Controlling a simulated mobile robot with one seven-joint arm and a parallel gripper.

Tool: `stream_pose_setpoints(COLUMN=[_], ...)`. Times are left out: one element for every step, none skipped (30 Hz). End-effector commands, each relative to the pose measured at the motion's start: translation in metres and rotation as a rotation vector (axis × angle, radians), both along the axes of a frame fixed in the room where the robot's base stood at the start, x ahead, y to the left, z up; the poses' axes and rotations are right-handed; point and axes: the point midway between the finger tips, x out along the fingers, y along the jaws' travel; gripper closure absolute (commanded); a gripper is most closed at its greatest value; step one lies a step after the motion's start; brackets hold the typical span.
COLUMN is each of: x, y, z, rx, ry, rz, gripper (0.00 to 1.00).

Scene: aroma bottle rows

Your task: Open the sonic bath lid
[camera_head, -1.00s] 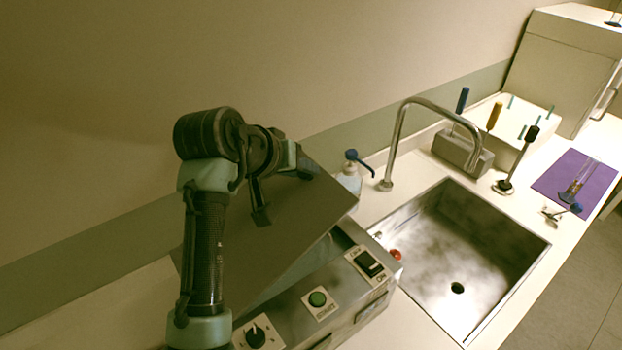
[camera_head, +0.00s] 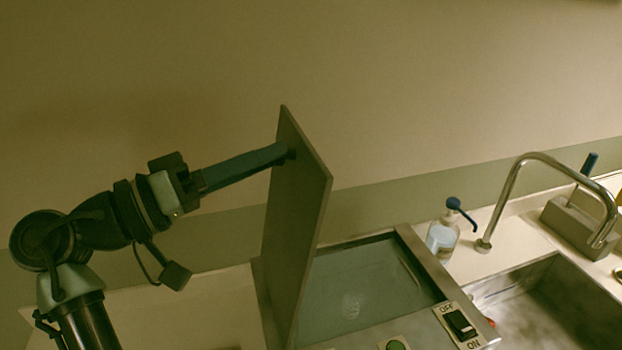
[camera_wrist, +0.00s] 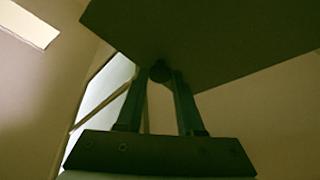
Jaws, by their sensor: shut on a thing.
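The sonic bath lid (camera_head: 300,200) is a flat grey-brown panel that stands nearly upright at the left side of the bath. My gripper (camera_head: 286,153) reaches it from the left, near its upper part, and is shut on its dark round knob. In the wrist view the fingertips (camera_wrist: 160,76) close on the knob (camera_wrist: 160,71), with the lid (camera_wrist: 210,35) above and behind. The sonic bath (camera_head: 412,240) is uncovered, and its basin (camera_head: 365,285) shows a pale, smooth inside. The lid hides part of the basin's left side.
A power switch (camera_head: 461,323) and a green button (camera_head: 397,344) are on the bath's front panel. A soap bottle (camera_head: 441,236) with a blue pump stands behind right. A curved tap (camera_head: 512,195) and steel sink (camera_head: 540,300) are to the right. The wall is behind.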

Motion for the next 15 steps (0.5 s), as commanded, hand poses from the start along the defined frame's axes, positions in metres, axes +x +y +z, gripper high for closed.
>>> stream_pose_setpoints(x=[-0.003, -0.005, -0.008, -0.009, -0.011, -0.013, -0.014, -0.015, -0.017, -0.018, -0.019, -0.020, -0.020, -0.021, -0.021], y=[0.010, 0.015, 0.020, 0.025, 0.028, 0.033, 0.036, 0.039, 0.042, 0.044, 0.046, 0.049, 0.050, 0.051, 0.053], z=[-0.005, -0.004, -0.005, -0.005, -0.005, -0.005, -0.005, -0.005, -0.005, -0.005, -0.005, -0.005, -0.005, -0.005, -0.005], rx=[-0.032, -0.051, -0.073, -0.089, -0.102, -0.120, -0.132, -0.142, -0.155, -0.163, -0.171, -0.179, -0.184, -0.189, -0.195], ry=[-0.016, -0.023, -0.031, -0.037, -0.043, -0.049, -0.054, -0.058, -0.063, -0.067, -0.070, -0.072, -0.076, -0.077, -0.079], rz=[0.004, 0.003, 0.003, 0.003, 0.003, 0.002, 0.001, 0.002, 0.001, 0.000, 0.000, 0.001, 0.001, 0.000, 0.000], gripper=[1.00, 1.00, 1.00, 1.00, 1.00, 1.00, 1.00, 1.00, 1.00, 1.00, 1.00, 1.00, 1.00, 1.00, 1.00])
